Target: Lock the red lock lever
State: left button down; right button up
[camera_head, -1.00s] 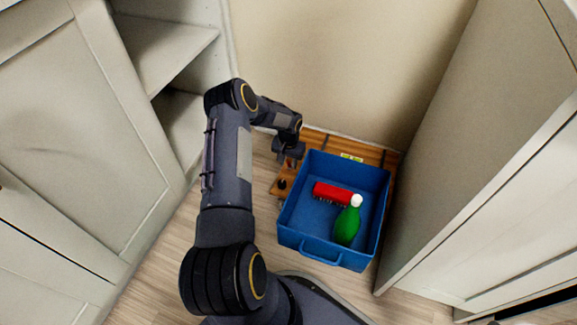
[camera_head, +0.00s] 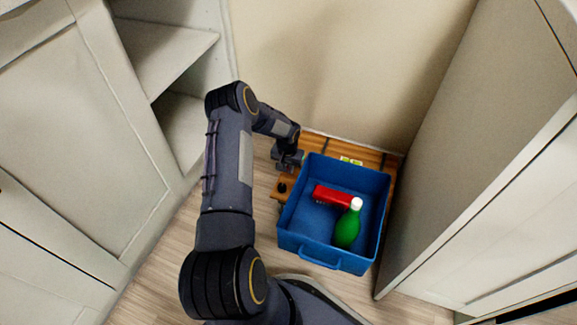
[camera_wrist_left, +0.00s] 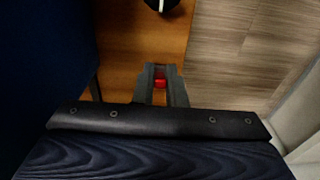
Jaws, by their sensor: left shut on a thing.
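The red lock lever (camera_wrist_left: 160,83) shows as a small red piece between the fingertips of my left gripper (camera_wrist_left: 160,76) in the left wrist view. The gripper is shut on it, above the edge of the wooden board. In the head view my left gripper (camera_head: 287,163) is low at the board's left side, beside the blue crate's back left corner. The lever is hidden there behind the gripper. Most of the lever's shape is covered by the fingers. My right gripper is not in view.
The blue crate (camera_head: 322,259) stands on the wooden board (camera_head: 372,155) and holds a red object (camera_head: 332,196) and a green bottle (camera_head: 348,229) with a white cap. A black knob (camera_head: 282,188) is on the board. Cabinets flank both sides; a wall is behind.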

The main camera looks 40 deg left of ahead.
pick_arm(q)
jog(key=shift+s+f+t, duration=0.1)
jog(key=shift+s+t, duration=0.05)
jog(key=shift+t, duration=0.35)
jog(key=c, duration=1.5)
grip_release()
jog(key=r+p, duration=0.1)
jog(key=r, duration=0.1)
jog(key=r+p, duration=0.1)
jog(key=r, duration=0.2)
jog(key=s+r+p, duration=0.1)
jog(key=r, duration=0.1)
jog(key=shift+s+d+r+p, duration=0.1)
jog(key=shift+d+r+p, duration=0.15)
jog(key=shift+r+p, duration=0.1)
